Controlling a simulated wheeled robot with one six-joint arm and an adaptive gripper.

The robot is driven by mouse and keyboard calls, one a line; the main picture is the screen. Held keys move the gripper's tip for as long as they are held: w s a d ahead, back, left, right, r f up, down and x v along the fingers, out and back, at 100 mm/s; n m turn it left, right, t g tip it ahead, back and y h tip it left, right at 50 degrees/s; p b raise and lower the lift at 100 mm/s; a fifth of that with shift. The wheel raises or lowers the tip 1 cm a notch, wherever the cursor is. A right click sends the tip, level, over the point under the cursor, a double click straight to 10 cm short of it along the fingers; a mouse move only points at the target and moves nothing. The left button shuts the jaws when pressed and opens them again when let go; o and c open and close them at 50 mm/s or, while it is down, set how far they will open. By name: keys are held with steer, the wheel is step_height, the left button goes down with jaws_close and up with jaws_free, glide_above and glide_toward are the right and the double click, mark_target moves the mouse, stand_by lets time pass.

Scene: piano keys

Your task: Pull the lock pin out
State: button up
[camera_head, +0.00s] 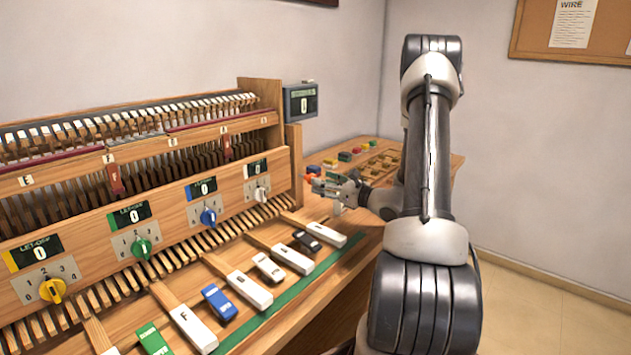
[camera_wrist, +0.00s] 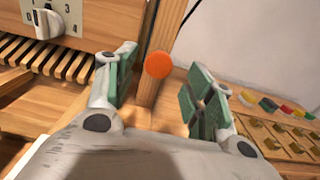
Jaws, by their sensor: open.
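An orange round knob (camera_wrist: 158,64), which looks like the head of the lock pin, shows in the wrist view in front of a wooden post. A small orange spot of it (camera_head: 311,178) shows in the head view beside my fingertips. My gripper (camera_wrist: 160,84) is open, with one green-padded finger on each side of the knob in the picture. The knob appears beyond the fingertips, and nothing is held. I cannot tell the exact gap. In the head view my gripper (camera_head: 328,188) is at the right end of the piano mechanism. The pin's shaft is hidden.
The wooden post (camera_wrist: 160,35) stands behind the knob. A white dial (camera_wrist: 45,22) is at the upper left. On the right, a wooden board (camera_wrist: 285,138) holds brass pieces and coloured blocks. Loose piano keys (camera_head: 248,288) lie on the front bench.

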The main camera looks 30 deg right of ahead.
steer(key=v, duration=0.7)
stand_by(0.3)
